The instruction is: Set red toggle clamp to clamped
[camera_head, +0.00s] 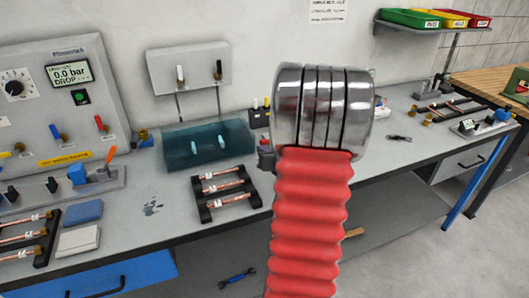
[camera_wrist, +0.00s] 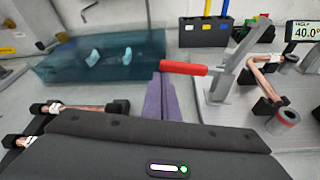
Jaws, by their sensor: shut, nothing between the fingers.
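The red toggle clamp shows in the wrist view as a red handle (camera_wrist: 185,68) joined to a grey metal arm (camera_wrist: 236,65) on a light base plate (camera_wrist: 235,112). The handle lies nearly level, its free end pointing left. My gripper (camera_wrist: 160,78) has its purple fingers together, with nothing between them. In the picture the fingertips are right at the handle's free end; I cannot tell whether they touch it. In the head view I cannot make out the red clamp or my fingers; a large red ribbed part with metal rings covers the middle.
Right of the clamp in the wrist view are a bent copper tube (camera_wrist: 262,75), a spool (camera_wrist: 284,121) and a display (camera_wrist: 303,32). A teal water tank (camera_wrist: 115,60) stands left. A rack with copper tubes (camera_head: 226,194) lies in front of the tank in the head view.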

